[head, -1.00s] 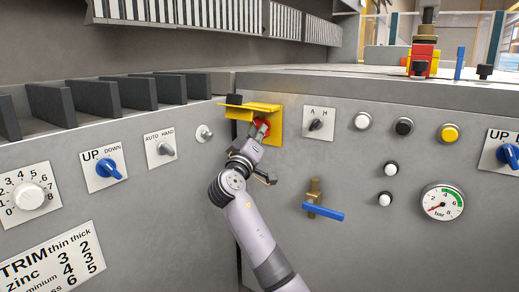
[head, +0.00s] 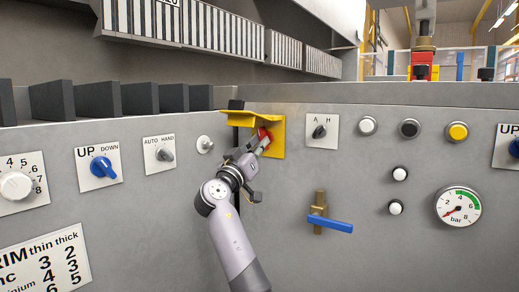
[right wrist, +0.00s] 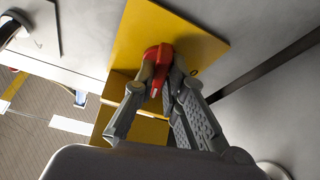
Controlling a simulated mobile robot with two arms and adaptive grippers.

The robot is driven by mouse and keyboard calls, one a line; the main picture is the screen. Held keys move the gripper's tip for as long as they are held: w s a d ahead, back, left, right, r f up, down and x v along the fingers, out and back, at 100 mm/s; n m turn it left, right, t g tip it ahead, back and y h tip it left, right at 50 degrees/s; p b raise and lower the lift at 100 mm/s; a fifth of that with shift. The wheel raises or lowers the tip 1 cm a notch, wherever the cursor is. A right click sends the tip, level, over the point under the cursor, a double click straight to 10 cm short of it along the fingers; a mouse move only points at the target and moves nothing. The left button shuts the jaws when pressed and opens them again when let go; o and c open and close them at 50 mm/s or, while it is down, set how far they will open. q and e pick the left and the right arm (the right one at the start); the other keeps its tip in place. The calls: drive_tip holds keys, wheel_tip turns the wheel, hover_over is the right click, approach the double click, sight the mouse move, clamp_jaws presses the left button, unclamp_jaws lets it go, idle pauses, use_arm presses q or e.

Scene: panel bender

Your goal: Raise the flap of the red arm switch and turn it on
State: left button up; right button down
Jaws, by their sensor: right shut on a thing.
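The yellow plate of the red arm switch (head: 278,137) is on the grey panel, with its yellow flap (head: 240,118) raised and sticking outward above the switch. The red handle (head: 265,138) shows partly behind my right gripper (head: 259,143). In the right wrist view, my right gripper (right wrist: 165,92) is shut on the red handle (right wrist: 158,62), with its fingers on both sides. The yellow plate (right wrist: 190,40) lies behind the handle and the flap (right wrist: 122,92) stands beside the fingers. My left gripper is not in view.
An A/H selector (head: 319,132) is right of the yellow plate; a silver knob (head: 205,144) is left of it. A blue-handled valve (head: 330,223) and a pressure gauge (head: 458,206) are lower right. Dark fins (head: 100,100) line the upper left ledge.

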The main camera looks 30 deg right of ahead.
drive_tip(key=c, duration=1.6)
unclamp_jaws()
drive_tip(key=shift+c, duration=0.2)
drive_tip(key=shift+a, duration=0.1)
drive_tip(key=v, duration=1.2)
